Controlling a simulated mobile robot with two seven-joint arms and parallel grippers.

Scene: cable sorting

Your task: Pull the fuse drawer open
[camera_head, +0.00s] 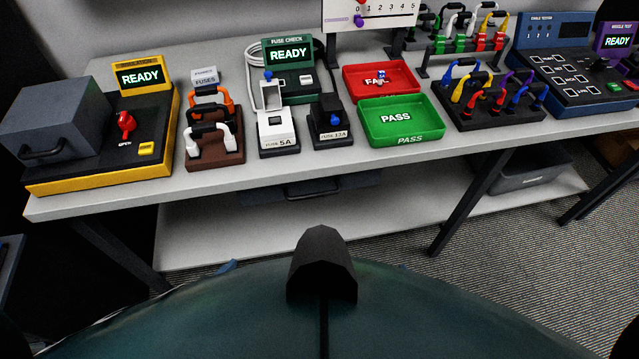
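A dark drawer (345,183) hangs under the front edge of the white bench, about mid-picture. It has a dark handle (314,188) on its front. Only a low strip of the drawer shows below the bench edge, and it looks pushed in; no inside is visible. I cannot read a label on it. A small sign reading "FUSES" (204,77) stands on the bench top behind a brown rack (215,158). Neither of my grippers is in view.
The white bench (110,202) carries a yellow tester (157,133), fuse holders (277,138), a red tray (350,83), a green tray (372,136) and a cable rack. A lower shelf (240,235) holds a grey bin (525,178) at right. Floor shows at lower right.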

